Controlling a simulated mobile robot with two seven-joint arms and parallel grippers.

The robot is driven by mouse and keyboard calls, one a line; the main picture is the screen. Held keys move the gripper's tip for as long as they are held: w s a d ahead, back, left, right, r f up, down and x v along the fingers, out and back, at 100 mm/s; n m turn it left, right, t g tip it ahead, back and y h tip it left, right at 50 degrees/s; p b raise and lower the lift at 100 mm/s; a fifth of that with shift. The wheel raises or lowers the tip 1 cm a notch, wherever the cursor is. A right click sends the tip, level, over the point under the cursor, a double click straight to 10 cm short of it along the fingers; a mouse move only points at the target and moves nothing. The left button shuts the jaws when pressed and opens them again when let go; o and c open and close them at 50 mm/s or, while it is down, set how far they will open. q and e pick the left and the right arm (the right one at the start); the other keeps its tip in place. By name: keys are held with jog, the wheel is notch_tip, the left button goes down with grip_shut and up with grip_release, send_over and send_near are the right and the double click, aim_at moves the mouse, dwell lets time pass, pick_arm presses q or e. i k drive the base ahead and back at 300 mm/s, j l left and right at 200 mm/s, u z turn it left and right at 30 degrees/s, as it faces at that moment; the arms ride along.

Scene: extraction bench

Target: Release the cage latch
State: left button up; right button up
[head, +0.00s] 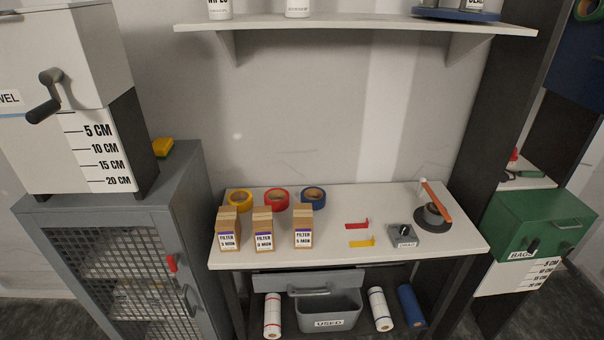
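A grey cage cabinet (190,200) with a mesh door (125,285) stands at the lower left. A small red latch (172,263) sits upright near the right edge of its door. A dark curved handle (190,300) is just below and right of the latch. The door looks shut. Pale contents behind the mesh are hard to make out. Neither of my grippers is in view.
A towel dispenser (60,60) with a crank and a yellow block (163,147) are on the cabinet. The white bench (350,205) to the right holds filter boxes (264,230), tape rolls and small tools. A grey bin (328,312) is below.

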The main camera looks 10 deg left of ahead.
aim_at(172, 260)
jog(key=u, duration=1.25)
